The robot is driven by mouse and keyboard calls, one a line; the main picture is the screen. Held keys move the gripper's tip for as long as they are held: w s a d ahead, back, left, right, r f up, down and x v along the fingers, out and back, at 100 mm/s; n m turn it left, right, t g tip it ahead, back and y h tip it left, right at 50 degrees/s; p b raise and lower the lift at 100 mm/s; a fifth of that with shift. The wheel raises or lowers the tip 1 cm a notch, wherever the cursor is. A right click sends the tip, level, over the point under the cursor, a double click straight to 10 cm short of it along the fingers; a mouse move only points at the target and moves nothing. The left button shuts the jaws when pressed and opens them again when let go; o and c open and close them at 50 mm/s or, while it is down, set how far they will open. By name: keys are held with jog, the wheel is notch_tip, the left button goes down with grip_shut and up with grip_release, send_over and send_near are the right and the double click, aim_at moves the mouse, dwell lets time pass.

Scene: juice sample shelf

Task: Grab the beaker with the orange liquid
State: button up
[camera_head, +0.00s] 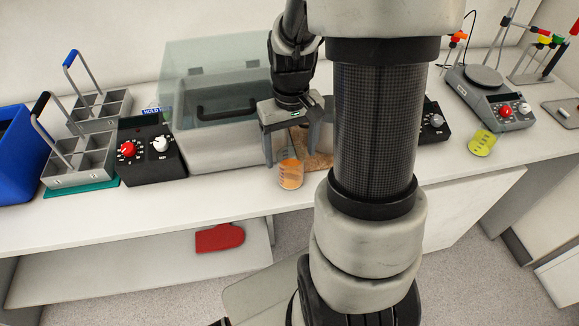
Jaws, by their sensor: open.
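The beaker with the orange liquid (291,175) stands upright on the white bench near its front edge, in the middle of the picture. My gripper (289,161) is open and points down over the beaker. One finger shows to the left of the beaker and the other to its upper right. I cannot tell whether either finger touches the beaker. A second beaker with yellow-green liquid (482,143) stands far to the right on the bench, apart from my gripper.
A grey box with a clear lid (215,135) stands behind and left of my gripper. Left of it are a black device with red and white knobs (150,155), grey racks (75,165) and a blue bin (15,165). A hotplate (487,92) stands right. A red mitt (218,238) lies on the lower shelf.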

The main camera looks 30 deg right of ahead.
aim_at(290, 159)
jog(key=shift+f, duration=1.6)
jog(key=c, duration=1.2)
jog(key=shift+c, duration=0.7)
jog(key=shift+r, duration=0.15)
